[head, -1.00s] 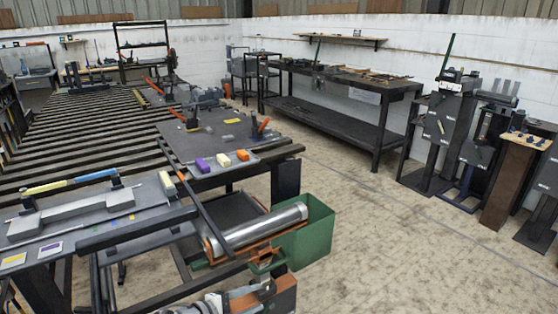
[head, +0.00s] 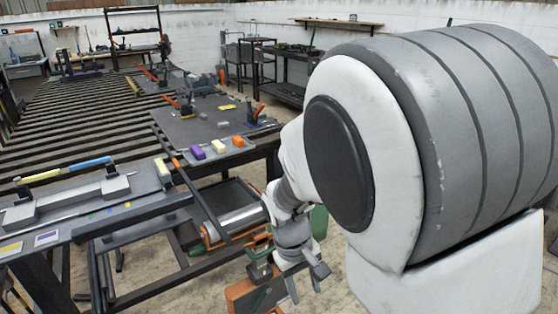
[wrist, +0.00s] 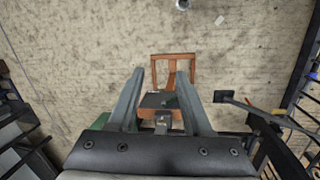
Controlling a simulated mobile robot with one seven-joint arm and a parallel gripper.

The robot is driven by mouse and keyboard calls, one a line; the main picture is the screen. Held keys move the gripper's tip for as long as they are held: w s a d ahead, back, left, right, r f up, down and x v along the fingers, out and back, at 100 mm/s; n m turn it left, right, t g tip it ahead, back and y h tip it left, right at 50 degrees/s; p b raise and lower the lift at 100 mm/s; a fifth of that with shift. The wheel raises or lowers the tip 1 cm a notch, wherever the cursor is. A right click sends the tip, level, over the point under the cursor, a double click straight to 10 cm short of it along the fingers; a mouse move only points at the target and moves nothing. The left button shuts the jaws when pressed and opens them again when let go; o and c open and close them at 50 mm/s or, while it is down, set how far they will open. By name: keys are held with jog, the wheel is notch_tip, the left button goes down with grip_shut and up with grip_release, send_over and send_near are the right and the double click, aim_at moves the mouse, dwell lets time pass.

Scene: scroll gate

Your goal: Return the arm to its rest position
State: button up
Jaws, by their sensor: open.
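My gripper (head: 305,282) is in the lower middle of the head view, with its fingers pointing down. It hangs just right of a brown wooden block with a metal fixture (head: 258,290). In the wrist view my gripper (wrist: 158,80) has its two grey fingers spread apart, with nothing seen held between them. An orange-brown frame (wrist: 173,68) and a dark block show beyond and between the fingers, over the floor. My grey and white arm fills the right side of the head view and hides much of the room there.
A slatted roller table (head: 90,110) runs along the left. A dark plate (head: 205,125) bears purple, yellow and orange blocks. A metal roller (head: 235,220) lies near a green bin (head: 319,222). A workbench (head: 280,85) stands behind. Bare floor shows in the wrist view.

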jog(key=s+d+r+m+t+y, duration=0.1)
jog(key=s+d+r+m+t, duration=0.1)
jog(key=s+d+r, duration=0.3)
jog(key=s+d+r+m+t, duration=0.1)
jog(key=s+r+t, duration=0.15)
jog(key=r, duration=0.45)
jog(key=s+d+r+m+t+y, duration=0.1)
jog(key=s+d+r+m, duration=0.1)
jog(key=s+d+r, duration=0.3)
notch_tip(320, 180, up, 14)
jog(key=a+p, duration=0.2)
jog(key=p, duration=1.1)
jog(key=shift+w+a+f, duration=0.15)
jog(key=shift+w, duration=0.25)
